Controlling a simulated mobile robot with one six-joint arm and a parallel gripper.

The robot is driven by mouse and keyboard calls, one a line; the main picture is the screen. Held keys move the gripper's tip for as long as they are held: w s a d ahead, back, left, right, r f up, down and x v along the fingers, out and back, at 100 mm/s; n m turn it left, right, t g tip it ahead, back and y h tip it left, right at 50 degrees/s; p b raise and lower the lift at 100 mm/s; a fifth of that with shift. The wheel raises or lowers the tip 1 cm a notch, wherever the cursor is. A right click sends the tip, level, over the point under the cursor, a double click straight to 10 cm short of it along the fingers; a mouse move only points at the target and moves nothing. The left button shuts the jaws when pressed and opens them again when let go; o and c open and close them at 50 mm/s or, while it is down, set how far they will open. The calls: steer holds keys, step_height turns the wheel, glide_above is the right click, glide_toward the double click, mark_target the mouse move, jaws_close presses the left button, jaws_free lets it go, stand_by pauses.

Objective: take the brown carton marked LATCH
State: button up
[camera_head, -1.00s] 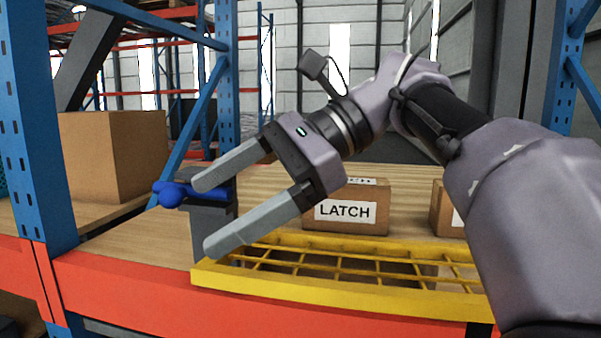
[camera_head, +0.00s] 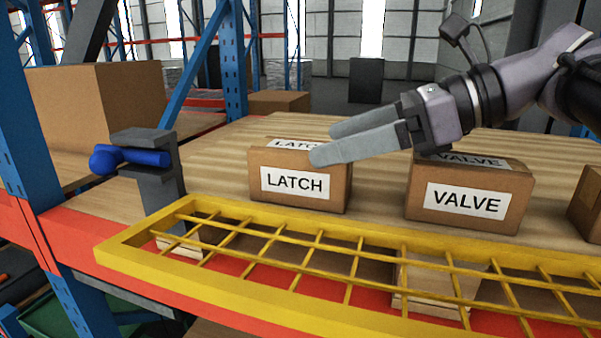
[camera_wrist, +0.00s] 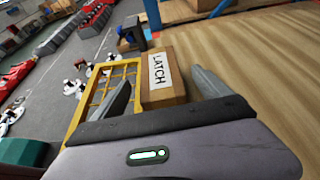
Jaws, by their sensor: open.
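The brown carton marked LATCH (camera_head: 299,206) stands upright on the wooden shelf behind the yellow grid, with white labels on its front and top. In the wrist view the LATCH carton (camera_wrist: 158,97) lies between my two fingers, which are spread apart. My gripper (camera_head: 322,143) is open and empty. In the head view its fingers point left, near the carton's top right, and hide part of the top label. I cannot tell whether a finger touches the carton.
A carton marked VALVE (camera_head: 466,212) stands to the right, and another carton (camera_head: 586,205) is at the right edge. The yellow grid (camera_head: 255,287) lies along the front. A grey clamp with a blue handle (camera_head: 140,157) is at the left. Bare shelf lies behind the cartons.

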mark_target(305, 146)
steer(key=x, duration=0.5)
steer(key=shift+a, duration=0.25)
steer(key=shift+d, duration=0.2)
steer(key=shift+a, duration=0.15)
steer(key=c, duration=1.8)
steer(key=shift+o, duration=0.2)
